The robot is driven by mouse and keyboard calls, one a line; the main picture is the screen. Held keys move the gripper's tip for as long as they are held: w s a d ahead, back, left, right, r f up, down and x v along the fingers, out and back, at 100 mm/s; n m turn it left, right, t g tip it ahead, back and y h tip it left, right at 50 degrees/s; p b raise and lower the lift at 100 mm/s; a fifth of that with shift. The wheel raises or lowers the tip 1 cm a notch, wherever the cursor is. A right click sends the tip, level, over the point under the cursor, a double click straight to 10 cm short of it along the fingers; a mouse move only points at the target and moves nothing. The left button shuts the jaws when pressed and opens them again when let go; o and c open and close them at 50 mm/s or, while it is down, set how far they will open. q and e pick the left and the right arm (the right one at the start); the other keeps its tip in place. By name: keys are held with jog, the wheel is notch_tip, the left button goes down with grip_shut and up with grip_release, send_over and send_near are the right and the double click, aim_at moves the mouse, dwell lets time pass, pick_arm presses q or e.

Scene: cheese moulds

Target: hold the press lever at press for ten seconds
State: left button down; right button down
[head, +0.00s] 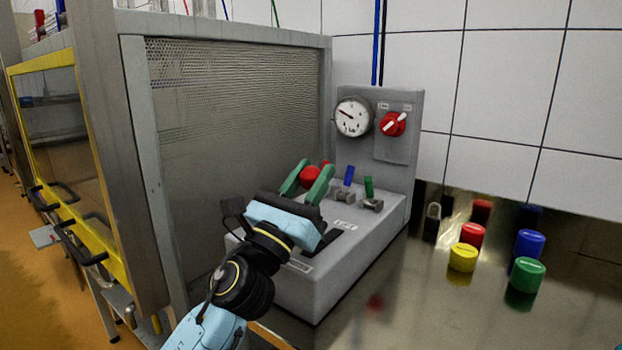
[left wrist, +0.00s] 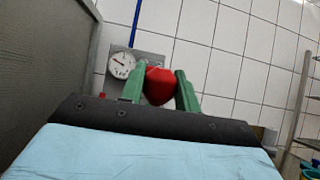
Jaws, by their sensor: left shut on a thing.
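The press lever's red knob (head: 309,175) stands above the grey control box (head: 345,262). My left gripper (head: 310,176) has its green fingers shut on the knob from both sides. In the left wrist view the red knob (left wrist: 159,86) sits between the green fingers (left wrist: 160,88). The lever's shaft is hidden behind my gripper. A label lies beside the dark slot, too small to read. My right gripper is in neither view.
A red rotary switch (head: 393,124) is beside the gauge. Blue (head: 348,176) and green (head: 369,187) small valve levers stand right of the knob. A mesh-sided cabinet (head: 235,130) rises at left.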

pick_arm(q)
jog(key=shift+f, duration=0.1)
jog(key=c, duration=1)
grip_release()
jog(key=shift+c, duration=0.2)
jog(key=v, duration=0.6)
jog(key=shift+s+a+f, duration=0.1)
jog(key=shift+f, duration=0.15)
jog(key=b+v, duration=0.1)
jog(key=v, duration=0.5)
jog(key=shift+s+a+b, duration=0.2)
jog(key=shift+s+b, duration=0.1)
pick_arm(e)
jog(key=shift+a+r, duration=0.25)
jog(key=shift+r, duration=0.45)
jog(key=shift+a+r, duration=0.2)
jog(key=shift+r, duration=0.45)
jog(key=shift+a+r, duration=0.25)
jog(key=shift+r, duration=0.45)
pick_arm(q)
jog(key=shift+f, duration=0.15)
